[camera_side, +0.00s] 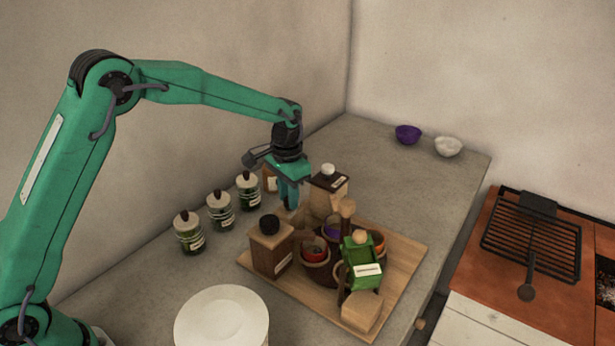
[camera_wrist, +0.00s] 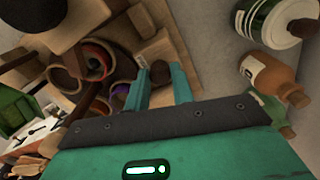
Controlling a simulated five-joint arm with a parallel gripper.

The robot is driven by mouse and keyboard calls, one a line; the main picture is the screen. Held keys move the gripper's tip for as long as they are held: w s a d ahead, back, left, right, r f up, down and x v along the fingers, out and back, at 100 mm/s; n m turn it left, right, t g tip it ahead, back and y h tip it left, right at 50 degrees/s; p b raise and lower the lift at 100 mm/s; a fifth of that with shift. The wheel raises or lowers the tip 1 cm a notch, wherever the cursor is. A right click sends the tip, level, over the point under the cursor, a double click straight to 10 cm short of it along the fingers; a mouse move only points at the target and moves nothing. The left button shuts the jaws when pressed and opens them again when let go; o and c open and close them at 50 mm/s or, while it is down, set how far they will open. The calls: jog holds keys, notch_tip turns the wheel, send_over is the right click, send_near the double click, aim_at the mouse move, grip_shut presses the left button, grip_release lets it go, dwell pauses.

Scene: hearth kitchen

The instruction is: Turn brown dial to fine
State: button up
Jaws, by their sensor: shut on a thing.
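My gripper (camera_side: 290,204) points straight down over a light wooden grinder (camera_side: 285,216) on the wooden board. In the wrist view, my gripper (camera_wrist: 161,85) is shut on a dark brown dial (camera_wrist: 160,73), one green finger on each side. The light wood of the grinder (camera_wrist: 144,48) shows just beyond the dial. In the side view the fingers hide the dial. I cannot read any mark on it, so its setting cannot be told.
Other grinders stand close by: a dark brown one (camera_side: 270,252), a green one (camera_side: 361,262) and a white-knobbed one (camera_side: 327,190). Small bowls (camera_side: 314,251) sit among them on the board (camera_side: 402,262). Several white-lidded jars (camera_side: 220,212) stand left.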

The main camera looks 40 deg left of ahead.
jog(key=m, duration=0.3)
jog(key=shift+r+m, duration=0.1)
jog(key=shift+m, duration=0.2)
dwell(0.4)
jog(key=o, duration=1)
jog(key=shift+r, duration=3.85)
jog(key=shift+r, duration=0.1)
